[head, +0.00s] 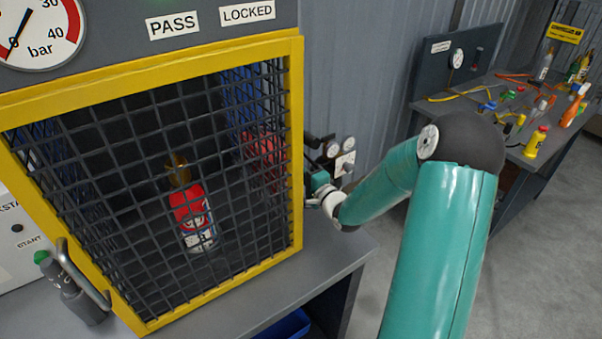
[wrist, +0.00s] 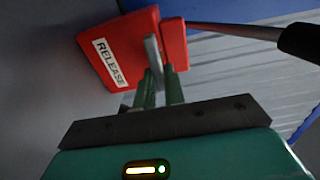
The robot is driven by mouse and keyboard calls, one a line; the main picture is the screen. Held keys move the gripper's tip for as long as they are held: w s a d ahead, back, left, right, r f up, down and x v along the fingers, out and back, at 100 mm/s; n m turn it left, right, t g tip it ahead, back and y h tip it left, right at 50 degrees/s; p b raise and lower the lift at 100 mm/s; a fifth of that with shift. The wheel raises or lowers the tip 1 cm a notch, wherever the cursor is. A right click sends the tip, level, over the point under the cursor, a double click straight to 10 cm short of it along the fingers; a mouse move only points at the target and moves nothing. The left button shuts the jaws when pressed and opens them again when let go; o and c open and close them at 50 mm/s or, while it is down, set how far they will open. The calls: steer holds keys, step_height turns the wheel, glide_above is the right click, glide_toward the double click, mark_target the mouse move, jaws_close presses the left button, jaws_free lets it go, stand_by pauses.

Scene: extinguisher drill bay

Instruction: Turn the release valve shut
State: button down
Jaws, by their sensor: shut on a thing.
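The release valve (wrist: 112,58) shows in the wrist view as a red block with a white RELEASE label, with a second red part to its right. A grey lever (wrist: 151,50) stands out between them. The green fingers of my gripper (wrist: 158,76) are shut on this lever. In the head view my gripper (head: 318,188) is at the right side of the yellow-framed cage. The cage frame and my wrist hide the lever there, so I cannot tell its angle from that view.
The mesh cage (head: 297,130) holds a red and white extinguisher (head: 192,214). A cluttered bench (head: 520,150) stands at the back right. The floor to the right is clear.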

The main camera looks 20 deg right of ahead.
steer(key=shift+d, duration=0.15)
steer(key=c, duration=1.5)
jaws_free()
steer(key=shift+s, duration=0.1)
steer(key=s, duration=0.4)
steer(key=s+d, duration=0.1)
steer(key=s, duration=0.4)
steer(key=s+d, duration=0.1)
steer(key=s, duration=0.3)
steer(key=shift+s+d, duration=0.2)
steer(key=shift+d, duration=0.05)
steer(key=shift+s, duration=0.15)
